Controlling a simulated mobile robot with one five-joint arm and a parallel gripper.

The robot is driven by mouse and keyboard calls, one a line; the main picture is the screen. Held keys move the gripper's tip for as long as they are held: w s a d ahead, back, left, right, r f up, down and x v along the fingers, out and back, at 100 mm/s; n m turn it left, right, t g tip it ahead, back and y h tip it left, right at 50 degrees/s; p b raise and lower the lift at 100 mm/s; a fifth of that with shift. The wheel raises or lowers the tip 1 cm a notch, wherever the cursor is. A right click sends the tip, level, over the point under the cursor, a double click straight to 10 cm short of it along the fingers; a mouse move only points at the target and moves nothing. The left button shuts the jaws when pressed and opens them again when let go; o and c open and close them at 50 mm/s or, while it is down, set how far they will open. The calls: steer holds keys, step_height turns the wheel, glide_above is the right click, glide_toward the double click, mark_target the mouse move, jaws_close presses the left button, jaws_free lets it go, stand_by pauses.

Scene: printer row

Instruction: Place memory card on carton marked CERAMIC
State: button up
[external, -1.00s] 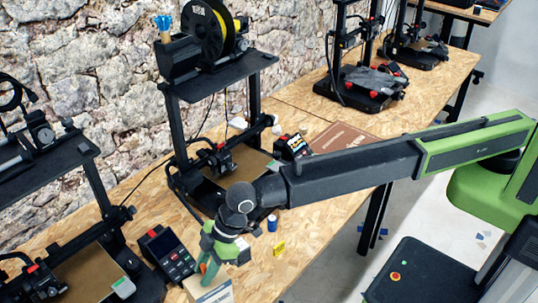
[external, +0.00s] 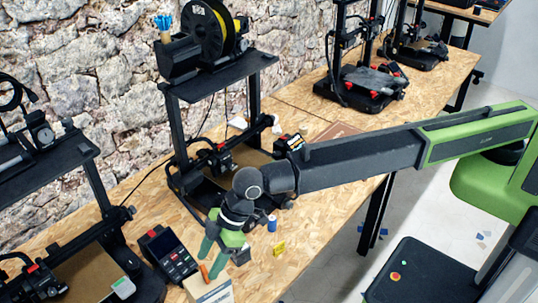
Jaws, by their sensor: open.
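A small flat yellow piece (external: 279,248), which looks like the memory card, lies on the wooden bench to the right of my gripper. A pale carton (external: 209,290) stands at the bottom edge of the view, partly cut off. Its marking is too small to read. My gripper (external: 211,263) points down with its teal fingers apart and empty, just above and behind the carton. A small orange thing (external: 204,272) shows at the carton's back edge below the fingers. I cannot tell what it is.
A blue cylinder (external: 272,223) stands behind the yellow piece. A dark keypad device (external: 168,255) lies left of the carton. A 3D printer (external: 187,180) stands behind my gripper. A brown box (external: 337,130) is mostly hidden by my arm.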

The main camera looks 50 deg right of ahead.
steer(key=p+v, duration=0.5)
steer(key=v, duration=0.3)
steer(key=w+d+f+m+h, duration=0.15)
steer(key=w+d, duration=0.35)
steer(key=d, duration=0.8)
steer(key=w+d+m+h, duration=0.1)
steer(key=w+d+m, duration=0.3)
steer(key=d, duration=1)
steer(key=w+d+f+m+h, duration=0.1)
steer(key=w+d, duration=0.6)
steer(key=d, duration=0.6)
steer(key=s+d+m, duration=0.2)
steer(key=s+d, duration=0.1)
steer(key=d, duration=0.9)
steer(key=s+d+m+g+h, duration=0.1)
steer(key=s+d+m, duration=0.2)
steer(key=d, duration=1)
steer(key=s+d+m+g+h, duration=0.1)
steer(key=s+d+m, duration=0.1)
steer(key=d, duration=1.1)
steer(key=shift+s+d+f, duration=0.25)
steer(key=shift+s, duration=0.6)
